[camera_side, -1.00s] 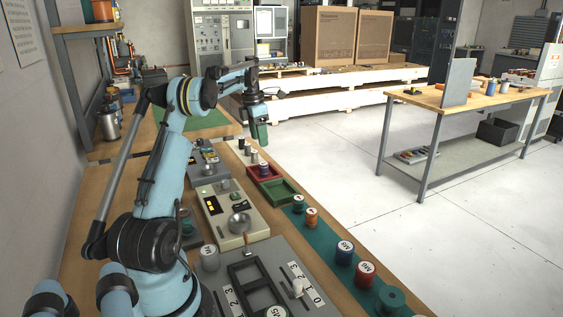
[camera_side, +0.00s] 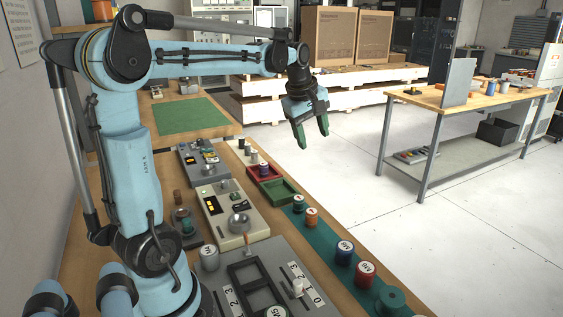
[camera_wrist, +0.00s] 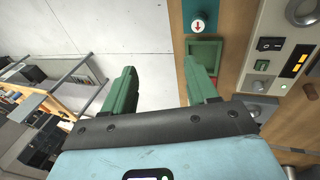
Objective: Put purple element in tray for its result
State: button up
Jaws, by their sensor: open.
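A small dark bluish-purple element (camera_side: 264,167) with a pale top stands in the red tray (camera_side: 252,171). It looks like the purple element, but its colour is hard to judge at this size. The green tray (camera_side: 281,191) beside it looks empty; it also shows in the wrist view (camera_wrist: 219,50), partly hidden behind a finger. My gripper (camera_side: 312,142) is open and empty, raised above and to the right of the trays. Its two green fingers stand wide apart in the wrist view (camera_wrist: 162,90). No purple element is visible there.
A cream tester (camera_side: 230,212) with a metal cup stands left of the trays. Several coloured elements, including an orange one (camera_side: 311,217) and a blue one (camera_side: 344,251), stand on a teal strip along the bench edge. Open floor lies to the right.

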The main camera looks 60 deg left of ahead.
jog(key=s+d+f+m+t, duration=0.1)
jog(key=s+d+f+m, duration=0.1)
jog(key=d+m, duration=0.4)
jog(key=s+d+f+m+t+h, duration=0.1)
jog(key=s+d+f+m, duration=0.2)
jog(key=d+m, duration=0.3)
jog(key=s+d+f+m+t, duration=0.1)
jog(key=s+d+f+m, duration=0.1)
jog(key=s+d+m, duration=0.3)
jog(key=shift+d+f+m, duration=0.25)
jog(key=shift+d+m, duration=0.35)
jog(key=shift+d, duration=0.2)
